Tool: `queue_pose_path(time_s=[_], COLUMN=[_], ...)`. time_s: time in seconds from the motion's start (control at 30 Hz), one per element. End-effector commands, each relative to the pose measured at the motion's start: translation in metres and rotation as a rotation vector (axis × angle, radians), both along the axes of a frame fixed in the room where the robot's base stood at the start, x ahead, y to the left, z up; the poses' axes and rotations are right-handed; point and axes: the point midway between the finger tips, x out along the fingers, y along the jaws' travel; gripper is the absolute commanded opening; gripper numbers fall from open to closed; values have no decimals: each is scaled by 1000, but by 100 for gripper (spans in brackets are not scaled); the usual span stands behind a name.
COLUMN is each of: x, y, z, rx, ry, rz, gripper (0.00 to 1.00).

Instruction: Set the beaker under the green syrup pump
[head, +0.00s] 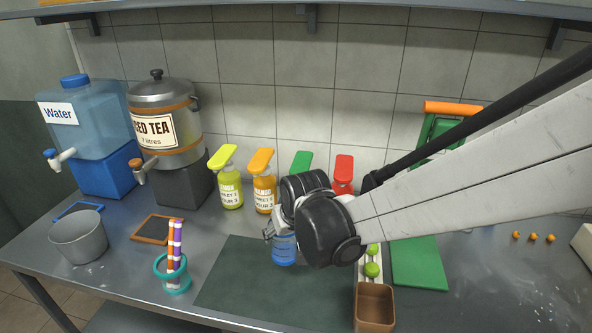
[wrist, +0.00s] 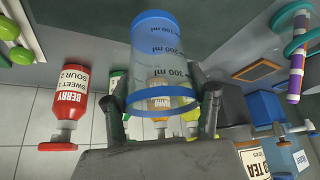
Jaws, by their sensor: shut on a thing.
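The clear beaker (wrist: 160,52) has blue rims and millilitre marks. It sits between the fingers of my gripper (wrist: 166,96), which is shut on it. In the head view the blue-tinted beaker (head: 284,248) shows low beside my wrist, over the dark mat; I cannot tell whether it touches the mat. The green syrup pump (head: 301,162) stands at the back, between the orange and red pumps, with its bottle hidden behind my wrist. In the wrist view only a sliver of green (wrist: 116,79) shows behind the left finger.
The red pump (head: 343,170), orange pump (head: 261,161) and yellow pump (head: 222,157) stand along the wall. A teal holder with striped straws (head: 174,284) is at the front left. The dark mat (head: 235,290) is mostly clear.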

Motion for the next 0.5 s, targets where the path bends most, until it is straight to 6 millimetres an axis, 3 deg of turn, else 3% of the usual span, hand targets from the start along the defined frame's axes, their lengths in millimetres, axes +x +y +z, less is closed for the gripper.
queue_pose_path(time_s=[0.5], x=[112], y=[-20], z=[0], rx=[0], ry=[0], rz=[-2], gripper=[21])
